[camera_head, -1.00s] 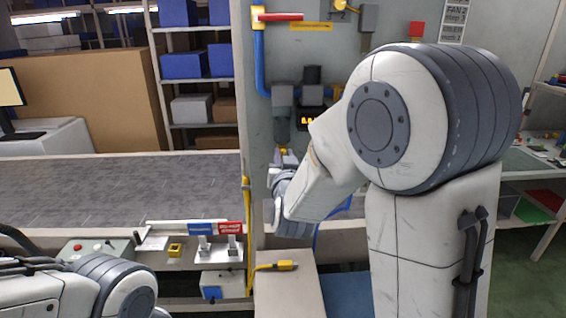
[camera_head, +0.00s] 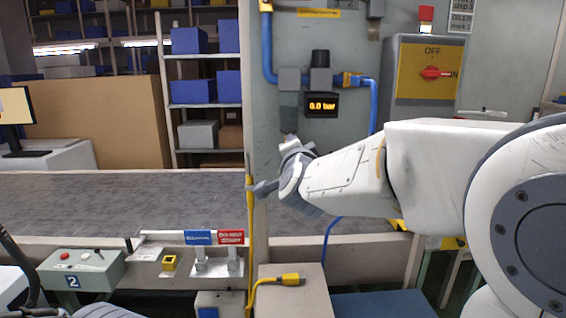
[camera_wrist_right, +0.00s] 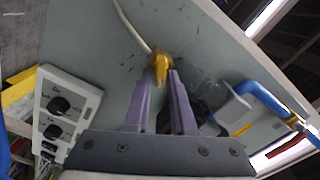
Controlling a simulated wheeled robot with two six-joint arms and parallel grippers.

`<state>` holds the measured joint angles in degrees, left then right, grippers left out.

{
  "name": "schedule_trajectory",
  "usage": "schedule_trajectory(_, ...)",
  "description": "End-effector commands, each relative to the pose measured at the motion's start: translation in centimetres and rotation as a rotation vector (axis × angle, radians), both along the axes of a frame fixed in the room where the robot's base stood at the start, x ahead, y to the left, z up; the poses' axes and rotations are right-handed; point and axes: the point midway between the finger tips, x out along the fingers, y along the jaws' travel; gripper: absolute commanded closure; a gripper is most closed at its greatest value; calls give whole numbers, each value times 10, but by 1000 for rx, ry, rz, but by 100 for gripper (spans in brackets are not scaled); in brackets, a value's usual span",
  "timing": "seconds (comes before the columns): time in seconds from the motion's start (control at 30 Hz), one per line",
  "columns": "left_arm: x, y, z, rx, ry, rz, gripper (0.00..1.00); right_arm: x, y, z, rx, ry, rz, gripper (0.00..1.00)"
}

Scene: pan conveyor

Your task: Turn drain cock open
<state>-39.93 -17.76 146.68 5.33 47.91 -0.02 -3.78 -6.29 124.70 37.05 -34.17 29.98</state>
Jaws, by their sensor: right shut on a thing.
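In the right wrist view, the small yellow drain cock (camera_wrist_right: 159,64) stands on the grey panel with a pale tube running up from it. My right gripper (camera_wrist_right: 167,76) has its two purple fingers at the cock, one on each side, and is shut on it. My left gripper is out of view.
A gauge display (camera_head: 322,104) reads 0.0 bar. A blue pipe (camera_head: 371,105) runs down beside it. A red rotary switch (camera_head: 434,72) is at right. A yellow hose (camera_head: 250,240) hangs at the panel's left edge. The conveyor belt (camera_head: 120,197) is bare.

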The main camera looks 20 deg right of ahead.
Motion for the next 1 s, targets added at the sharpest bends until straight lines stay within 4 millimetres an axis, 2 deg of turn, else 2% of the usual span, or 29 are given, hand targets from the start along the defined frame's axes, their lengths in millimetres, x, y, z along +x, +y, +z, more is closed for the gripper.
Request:
schedule_trajectory(0.03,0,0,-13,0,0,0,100,0,0,-6,44,-16,1,100)
schedule_trajectory(0.1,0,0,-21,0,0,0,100,0,0,-6,105,-32,0,100)
schedule_trajectory(0.4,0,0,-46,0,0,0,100,0,-1,-6,327,-95,1,100)
schedule_trajectory(0.7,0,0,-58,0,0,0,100,0,-1,-6,452,-129,0,100)
schedule_trajectory(1.0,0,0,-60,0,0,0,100,0,-1,-5,487,-138,-2,100)
